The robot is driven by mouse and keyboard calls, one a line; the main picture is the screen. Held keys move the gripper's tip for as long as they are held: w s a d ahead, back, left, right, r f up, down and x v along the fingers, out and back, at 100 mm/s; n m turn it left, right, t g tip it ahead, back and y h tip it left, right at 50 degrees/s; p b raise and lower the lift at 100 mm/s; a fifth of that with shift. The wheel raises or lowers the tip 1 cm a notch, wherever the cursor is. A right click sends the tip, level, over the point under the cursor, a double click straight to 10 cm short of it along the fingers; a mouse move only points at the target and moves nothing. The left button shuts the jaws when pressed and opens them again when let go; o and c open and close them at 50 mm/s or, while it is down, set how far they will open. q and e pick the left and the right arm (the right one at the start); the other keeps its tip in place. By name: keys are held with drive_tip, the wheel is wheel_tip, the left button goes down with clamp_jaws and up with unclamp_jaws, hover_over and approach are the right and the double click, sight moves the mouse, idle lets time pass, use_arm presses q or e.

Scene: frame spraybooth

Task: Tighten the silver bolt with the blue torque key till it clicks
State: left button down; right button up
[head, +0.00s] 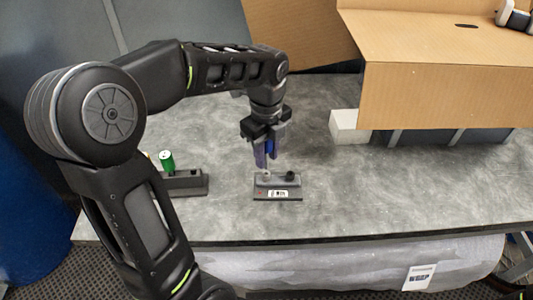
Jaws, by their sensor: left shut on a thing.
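My left gripper (266,155) is shut on the blue torque key (270,147), which shows between its fingers. The gripper points down over a small dark block (278,194) with a white label on its front. The silver bolt (267,177) stands at the left of the block's top, just under the key. The key's lower end is at or just above the bolt; I cannot tell whether they touch. A black knob-like bolt (290,175) sits at the right of the same block. My right gripper is not in view.
A dark rack (190,181) with a green-handled tool (167,161) stands to the left, partly behind my left arm. A cardboard box (440,95) and a white block (350,126) stand at the back right. The grey table (400,190) is clear on the right.

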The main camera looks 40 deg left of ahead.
use_arm(q)
drive_tip(key=shift+r+p, duration=0.7)
drive_tip(key=shift+r, duration=0.35)
